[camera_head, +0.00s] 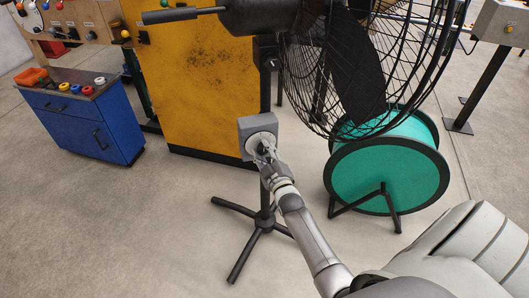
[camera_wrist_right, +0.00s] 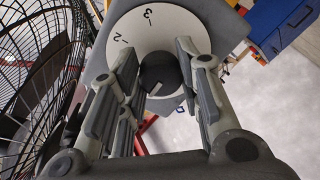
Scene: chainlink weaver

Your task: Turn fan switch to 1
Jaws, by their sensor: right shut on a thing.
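The fan switch is a grey box (camera_head: 250,127) on the fan's stand, with a round white dial (camera_wrist_right: 141,28) and a dark round knob (camera_wrist_right: 160,70). The numbers 2 and 3 show on the dial in the wrist view; the 1 is not visible. My right gripper (camera_head: 263,147) reaches up to the front of the box. In the wrist view its fingers (camera_wrist_right: 157,80) lie on both sides of the knob and are shut on it. The black caged fan (camera_head: 365,70) is above and to the right. My left gripper is not in view.
A green drum (camera_head: 385,175) stands close to the right of my arm. A yellow cabinet (camera_head: 195,70) stands behind the switch. A blue cabinet (camera_head: 85,125) is at the left. The stand's black legs (camera_head: 240,260) spread on the floor; the floor at lower left is clear.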

